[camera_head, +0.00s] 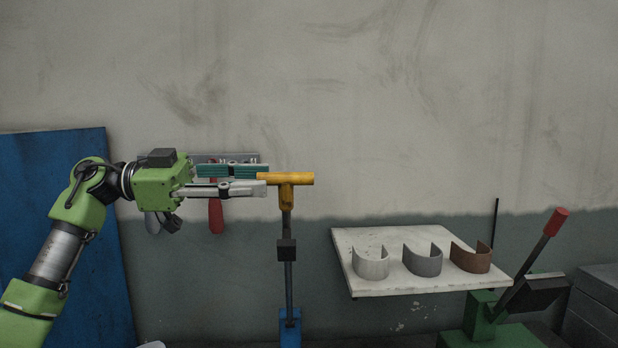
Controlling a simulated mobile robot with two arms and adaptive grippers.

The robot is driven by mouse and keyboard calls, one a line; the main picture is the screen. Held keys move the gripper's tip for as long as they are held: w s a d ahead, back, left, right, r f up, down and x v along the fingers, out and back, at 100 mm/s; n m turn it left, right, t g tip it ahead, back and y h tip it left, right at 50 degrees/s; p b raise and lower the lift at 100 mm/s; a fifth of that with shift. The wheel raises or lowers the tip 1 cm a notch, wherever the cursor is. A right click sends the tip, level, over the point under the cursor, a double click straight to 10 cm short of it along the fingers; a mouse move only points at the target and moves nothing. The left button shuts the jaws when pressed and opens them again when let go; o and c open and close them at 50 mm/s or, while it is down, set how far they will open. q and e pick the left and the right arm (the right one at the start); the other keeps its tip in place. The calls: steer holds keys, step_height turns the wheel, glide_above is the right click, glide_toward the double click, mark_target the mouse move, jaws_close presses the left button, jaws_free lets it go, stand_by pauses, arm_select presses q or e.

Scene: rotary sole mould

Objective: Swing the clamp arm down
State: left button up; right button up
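A yellow T-shaped handle (290,179) tops an upright dark rod (288,222) with a black block (286,249) on it, rising from a blue base (290,328) at the bottom edge. This looks like the clamp arm, standing up. My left gripper (264,181) reaches in from the left, fingers level and apart. The left end of the yellow handle lies between its fingertips. I cannot tell whether the fingers touch it. My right gripper is not in view.
A white shelf (400,286) holds three curved pieces, white, grey and brown. At the right stands a green fixture (480,318) with a red-tipped lever (535,259). Tools, one red-handled (216,217), hang from a wall rack behind my gripper. A blue panel (110,290) leans left.

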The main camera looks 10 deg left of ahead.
mark_target(294, 179)
arm_select(q)
steer(key=p+x, duration=0.2)
steer(key=x, duration=0.6)
steer(key=shift+w+d, duration=0.15)
steer(key=shift+w, duration=0.05)
steer(key=shift+d+f, duration=0.1)
steer(key=shift+d, duration=0.5)
steer(key=shift+w, duration=0.1)
jaws_close()
